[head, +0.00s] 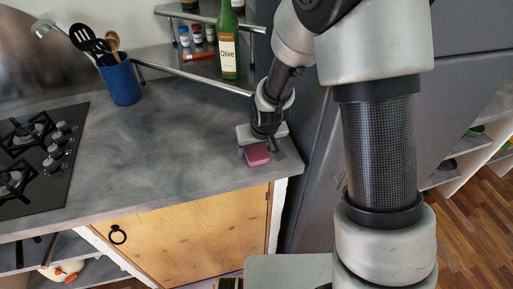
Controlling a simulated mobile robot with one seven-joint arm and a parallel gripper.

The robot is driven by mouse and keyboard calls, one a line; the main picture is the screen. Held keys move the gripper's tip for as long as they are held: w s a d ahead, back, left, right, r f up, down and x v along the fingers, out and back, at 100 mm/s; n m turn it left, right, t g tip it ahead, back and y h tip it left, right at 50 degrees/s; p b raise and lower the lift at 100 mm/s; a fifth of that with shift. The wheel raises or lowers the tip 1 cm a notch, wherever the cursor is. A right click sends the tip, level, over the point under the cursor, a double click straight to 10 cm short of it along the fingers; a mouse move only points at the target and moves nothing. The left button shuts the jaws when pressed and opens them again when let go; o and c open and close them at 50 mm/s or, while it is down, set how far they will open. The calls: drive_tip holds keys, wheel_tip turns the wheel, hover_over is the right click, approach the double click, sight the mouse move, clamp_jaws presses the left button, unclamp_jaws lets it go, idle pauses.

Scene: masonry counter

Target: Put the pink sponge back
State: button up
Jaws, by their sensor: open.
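The pink sponge (257,156) lies near the right end of the grey counter, close to the front edge. My gripper (258,148) is directly above it, pointing down, and hides the sponge's back part. The jaws are open; I cannot tell whether the fingers reach down beside the sponge or touch it.
A blue utensil holder (121,84) stands at the back left. A gas hob (38,150) is on the left. A corner shelf (190,62) holds an olive bottle (229,45) and small jars. A tall grey cabinet stands right of the counter (165,150), whose middle is clear.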

drive_tip(key=shift+r, duration=0.55)
drive_tip(key=s+d+r+m, duration=0.1)
drive_tip(key=s+d+r, duration=0.25)
drive_tip(key=r, duration=0.45)
drive_tip(key=s+d+r+t, duration=0.1)
drive_tip(key=s+d+r, duration=0.2)
drive_tip(key=s+r, duration=0.3)
drive_tip(key=s+d+r+m, duration=0.1)
drive_tip(key=s+d+r, duration=0.2)
drive_tip(key=r, duration=0.6)
drive_tip(key=s+d+r, duration=0.1)
drive_tip(key=s+d, duration=0.1)
drive_tip(key=s, duration=0.3)
drive_tip(key=s+d+r+m+h, duration=0.1)
drive_tip(key=s+d+r, duration=0.1)
drive_tip(key=s, duration=0.3)
drive_tip(key=shift+r+p, duration=0.3)
drive_tip(key=shift+p, duration=0.15)
wheel_tip(320, 180, up, 3)
drive_tip(key=p, duration=0.3)
